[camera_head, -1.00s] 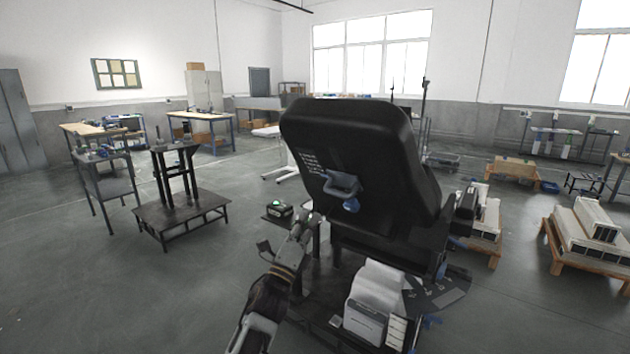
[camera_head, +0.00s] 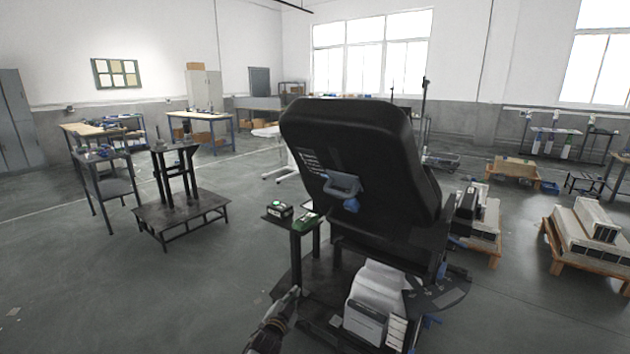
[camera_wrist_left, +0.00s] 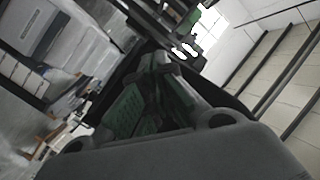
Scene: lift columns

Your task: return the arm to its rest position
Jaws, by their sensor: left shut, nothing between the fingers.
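My left arm comes in at the bottom middle of the head view. Its gripper (camera_head: 291,294) is low, in front of the small dark stand and left of the white-and-grey boxes. It looks shut and empty, though it is small here. In the left wrist view the greenish fingers (camera_wrist_left: 150,103) are close together with nothing seen between them. My right arm and gripper are not in view.
A large black seat back (camera_head: 355,160) stands close ahead. White-and-grey boxes (camera_head: 366,322) sit to the right. Floor at left is open, up to a dark platform (camera_head: 183,220).

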